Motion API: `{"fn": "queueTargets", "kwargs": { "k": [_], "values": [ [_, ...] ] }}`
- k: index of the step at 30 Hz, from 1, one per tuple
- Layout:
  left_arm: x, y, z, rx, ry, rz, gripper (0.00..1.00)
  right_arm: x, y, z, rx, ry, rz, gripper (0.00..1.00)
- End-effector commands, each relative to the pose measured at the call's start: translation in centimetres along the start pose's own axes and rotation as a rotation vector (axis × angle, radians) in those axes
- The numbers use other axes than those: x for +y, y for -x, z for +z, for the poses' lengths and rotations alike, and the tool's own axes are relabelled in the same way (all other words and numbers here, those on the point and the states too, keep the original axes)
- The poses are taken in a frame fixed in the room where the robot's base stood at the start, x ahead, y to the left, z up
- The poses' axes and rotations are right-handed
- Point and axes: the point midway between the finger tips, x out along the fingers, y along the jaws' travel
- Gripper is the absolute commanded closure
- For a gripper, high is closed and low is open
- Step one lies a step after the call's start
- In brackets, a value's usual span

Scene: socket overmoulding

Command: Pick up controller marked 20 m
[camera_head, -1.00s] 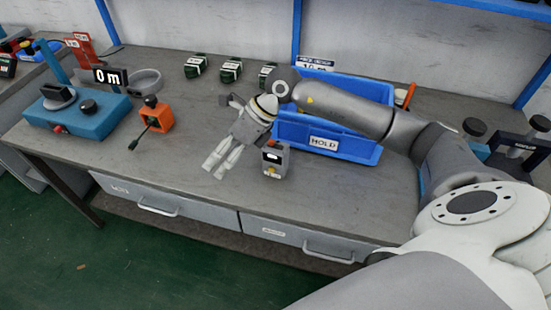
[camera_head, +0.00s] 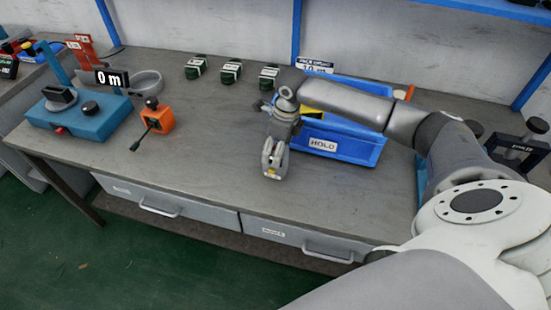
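My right arm reaches in from the right, and its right gripper (camera_head: 274,162) points down at the bench in front of the blue bin. A small grey box-shaped controller with a yellow button (camera_head: 271,172) is mostly hidden behind and between the fingers; only its lower front shows. I cannot read any marking on it. The fingers are at its sides, but I cannot tell whether they press on it. My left gripper is not in view.
A blue bin (camera_head: 343,147) labelled HOLD stands right behind the gripper. Several green packs (camera_head: 230,72) line the back. A blue fixture (camera_head: 85,121) with a "0 m" display (camera_head: 111,78) and an orange device (camera_head: 155,118) are at left. The bench's front middle (camera_head: 200,165) is clear.

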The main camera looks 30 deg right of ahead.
Motion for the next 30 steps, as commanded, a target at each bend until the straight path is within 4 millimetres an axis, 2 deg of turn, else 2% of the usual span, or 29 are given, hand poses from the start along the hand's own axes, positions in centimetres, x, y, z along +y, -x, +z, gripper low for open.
{"fn": "queueTargets", "kwargs": {
  "k": [2, 6, 15, 27, 30],
  "values": [
    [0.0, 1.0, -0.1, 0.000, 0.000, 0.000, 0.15, 0.1, -1.1, -0.1, 0.004, 0.000, 0.004, 0.29],
    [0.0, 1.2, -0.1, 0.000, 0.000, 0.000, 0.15, 0.1, -3.1, -0.1, 0.003, -0.001, 0.002, 0.29],
    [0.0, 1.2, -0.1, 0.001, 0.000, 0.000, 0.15, 0.0, -3.8, -0.1, 0.001, 0.000, 0.001, 0.29],
    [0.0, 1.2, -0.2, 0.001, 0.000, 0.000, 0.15, 0.0, -3.8, -0.1, 0.001, 0.000, 0.001, 0.79],
    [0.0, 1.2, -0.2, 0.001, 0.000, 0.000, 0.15, 0.1, -3.8, -0.1, 0.001, 0.000, 0.001, 0.81]
  ]
}}
